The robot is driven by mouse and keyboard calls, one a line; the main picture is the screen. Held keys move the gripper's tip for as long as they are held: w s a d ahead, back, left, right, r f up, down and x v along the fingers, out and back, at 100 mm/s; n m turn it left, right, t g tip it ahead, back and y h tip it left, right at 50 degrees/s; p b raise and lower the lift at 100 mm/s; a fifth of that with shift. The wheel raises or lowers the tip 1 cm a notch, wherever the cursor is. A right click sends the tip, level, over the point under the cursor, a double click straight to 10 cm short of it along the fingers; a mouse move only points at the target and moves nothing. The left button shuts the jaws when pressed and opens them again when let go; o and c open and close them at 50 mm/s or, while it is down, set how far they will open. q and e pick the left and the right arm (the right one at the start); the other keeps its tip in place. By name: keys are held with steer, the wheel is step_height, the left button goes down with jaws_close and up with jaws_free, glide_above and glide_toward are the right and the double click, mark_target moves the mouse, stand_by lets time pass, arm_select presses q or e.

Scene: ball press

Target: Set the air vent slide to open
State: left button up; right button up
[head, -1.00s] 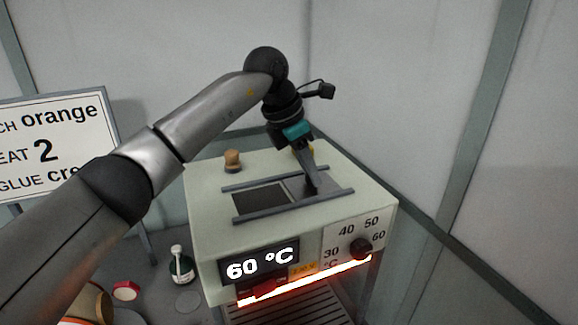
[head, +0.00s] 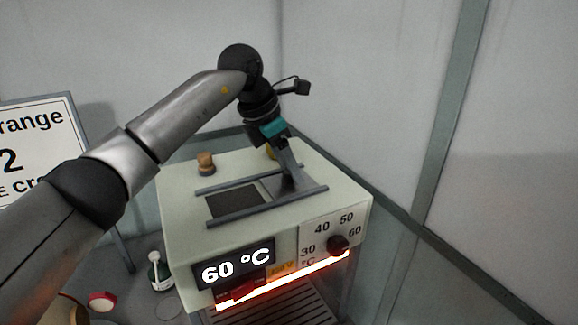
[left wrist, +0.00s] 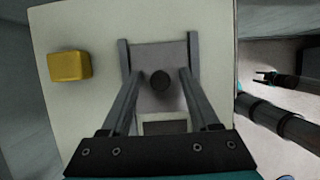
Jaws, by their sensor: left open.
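The air vent on top of the pale press box is a grey slide plate (head: 276,187) between two rails. A dark opening (head: 233,204) shows to its left in the head view. In the left wrist view the plate (left wrist: 177,53) carries a round black knob (left wrist: 160,81). Below it a dark part of the opening shows between my fingers. My left gripper (head: 291,178) is open, pointing down at the plate. Its fingers stand on either side of the knob; I cannot tell whether they touch it. A small dark arm with a forked tip (left wrist: 264,77), likely my right, shows at the right; its jaws are too small to judge.
A brown knob (head: 206,163) and a yellow block (left wrist: 69,66) stand on the box top. A white-capped bottle (head: 158,272) and a sign (head: 35,140) are at left.

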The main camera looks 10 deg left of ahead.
arm_select(q)
steer(key=b+v, duration=0.1)
steer(key=v, duration=1.4)
steer(key=shift+b, duration=0.3)
steer(key=shift+s+a, duration=0.1)
